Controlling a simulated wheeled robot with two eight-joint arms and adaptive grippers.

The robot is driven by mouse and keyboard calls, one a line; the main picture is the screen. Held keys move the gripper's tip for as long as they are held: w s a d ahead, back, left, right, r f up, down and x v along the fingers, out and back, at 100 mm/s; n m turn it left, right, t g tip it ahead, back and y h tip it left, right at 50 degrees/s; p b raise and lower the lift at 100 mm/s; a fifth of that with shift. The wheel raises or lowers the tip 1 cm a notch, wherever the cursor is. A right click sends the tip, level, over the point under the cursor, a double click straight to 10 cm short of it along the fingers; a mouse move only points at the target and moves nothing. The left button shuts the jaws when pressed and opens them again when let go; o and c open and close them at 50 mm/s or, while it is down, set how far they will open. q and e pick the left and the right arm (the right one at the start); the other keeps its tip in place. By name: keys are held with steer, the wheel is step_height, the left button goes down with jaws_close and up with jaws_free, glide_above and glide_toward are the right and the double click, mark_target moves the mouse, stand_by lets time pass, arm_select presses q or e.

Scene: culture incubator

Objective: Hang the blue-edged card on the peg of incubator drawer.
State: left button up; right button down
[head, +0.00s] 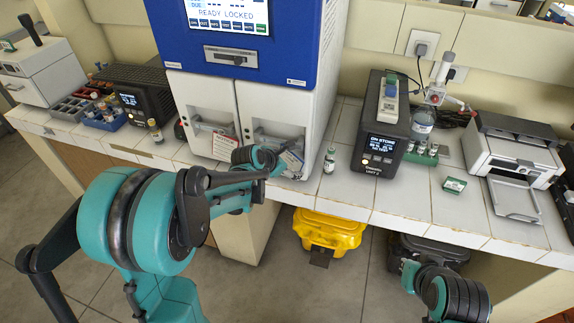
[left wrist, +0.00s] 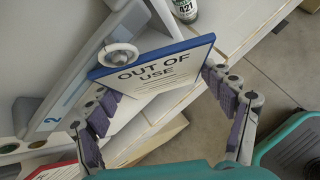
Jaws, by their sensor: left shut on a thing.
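The blue-edged card (left wrist: 160,72) reads OUT OF USE and fills the middle of the left wrist view. My left gripper (left wrist: 158,92) is shut on it, with padded fingers at its two sides. A round white peg end (left wrist: 119,54) shows right by the card's upper left edge, in front of the drawer marked 2 (left wrist: 56,108). I cannot tell whether the peg passes through the card. In the head view, my left gripper (head: 274,162) is at the right incubator drawer (head: 270,128), and the card (head: 293,160) is partly hidden behind it.
A red-edged card (head: 224,147) is at the left drawer. A capped vial (head: 329,160) stands on the bench just right of my left gripper. A black device (head: 380,130) stands further right. A yellow bin (head: 328,230) is below the bench. My right arm is at lower right.

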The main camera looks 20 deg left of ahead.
arm_select(q)
steer(key=shift+w, duration=0.1)
stand_by(0.3)
steer(key=o, duration=1.2)
steer(key=shift+w+a, duration=0.1)
steer(key=shift+c, duration=0.2)
steer(key=v, duration=1.2)
steer(key=s+d+f+m+g+y, duration=0.1)
steer(key=s+m, duration=0.9)
steer(key=m, duration=0.4)
steer(key=s+d+f+m+g+y, duration=0.1)
steer(key=s+d+f+m, duration=0.1)
steer(key=s+m, duration=0.8)
steer(key=m, duration=0.4)
steer(key=shift+y, duration=0.4)
steer(key=shift+s, duration=0.1)
